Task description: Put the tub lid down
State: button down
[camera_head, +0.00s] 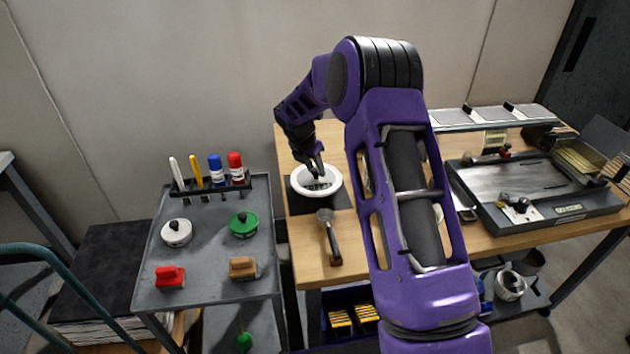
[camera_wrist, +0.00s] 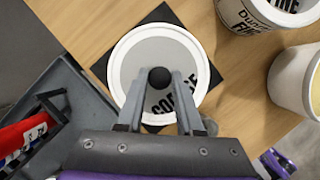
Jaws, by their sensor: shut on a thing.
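The tub lid (camera_head: 302,188) is a round disc with a thick white rim, a grey middle, dark lettering and a black knob. In the wrist view the lid (camera_wrist: 130,70) lies over a black square mat (camera_wrist: 101,70), whose corners show around it. My gripper (camera_head: 318,174) comes down from above and is shut on the lid's knob. In the wrist view my gripper (camera_wrist: 160,82) has one finger on each side of the knob. The lid looks level. I cannot tell whether its underside touches the mat.
White tubs (camera_wrist: 247,17) stand right of the lid in the wrist view. A dark-handled tool (camera_head: 331,235) lies in front of the lid on the wooden bench (camera_head: 305,262). A grey cart (camera_head: 205,262) with markers and small knobbed items stands to the left.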

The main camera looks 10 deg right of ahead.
aim_at(313, 174)
jog(key=shift+f, duration=2.15)
jog(key=shift+f, duration=0.1)
jog(key=c, duration=0.6)
grip_release()
jog(key=shift+o, duration=0.2)
jog(key=shift+w, duration=0.1)
jog(key=v, duration=1.2)
jog(key=shift+p, duration=0.3)
